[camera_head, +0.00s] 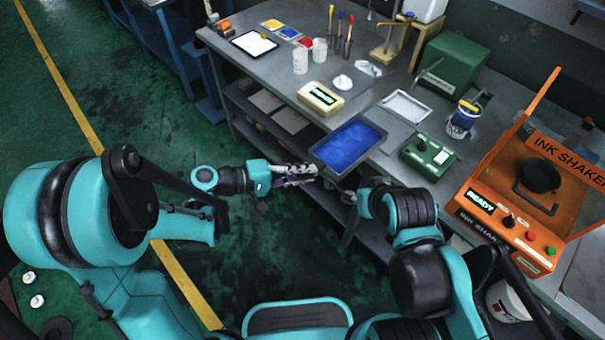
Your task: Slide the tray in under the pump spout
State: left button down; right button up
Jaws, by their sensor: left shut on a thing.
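The tray (377,131) is dark-rimmed with a blue inside, at the front edge of the grey bench. Its near side seems to stick out over the edge. My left gripper (312,171) is shut on the tray's near left corner. My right gripper (349,212) is just below and in front of the tray, partly hidden by its own arm; its fingers are unclear. A brass-coloured spout-like fitting (388,45) stands at the back of the bench by a white container (424,9), well apart from the tray. I cannot tell for certain that it is the pump spout.
A cream device with a green display (321,98) is left of the tray. A green box with knobs (428,156) is right of it, and a pale shallow tray (405,107) lies behind. A white knob-like item (343,82) and an orange ink shaker (513,215) are also on the bench.

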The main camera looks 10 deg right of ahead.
aim_at(371, 133)
pick_arm(q)
jog(key=w+d+f, duration=0.1)
jog(key=w+d, duration=0.1)
jog(key=d, duration=0.1)
jog(key=w+d+f, duration=0.1)
jog(key=w+d, duration=0.2)
jog(key=w+d+f, duration=0.1)
jog(key=w+d, duration=0.1)
jog(key=d, duration=0.2)
jog(key=shift+w+f+b, duration=0.15)
jog(key=shift+w+b, duration=0.2)
jog(key=shift+b, duration=0.05)
jog(key=w+d, duration=0.2)
jog(key=w+d+b, duration=0.1)
jog(key=w+d, duration=0.1)
jog(key=d, duration=0.1)
jog(key=w+d+f, duration=0.1)
jog(key=w+d, duration=0.1)
jog(key=d, duration=0.1)
jog(key=shift+w+d, duration=0.1)
jog(key=shift+w, duration=0.15)
jog(key=shift+w+d, duration=0.8)
jog(key=shift+d, duration=0.2)
jog(key=c, duration=1.5)
grip_release()
jog(key=shift+o, duration=0.4)
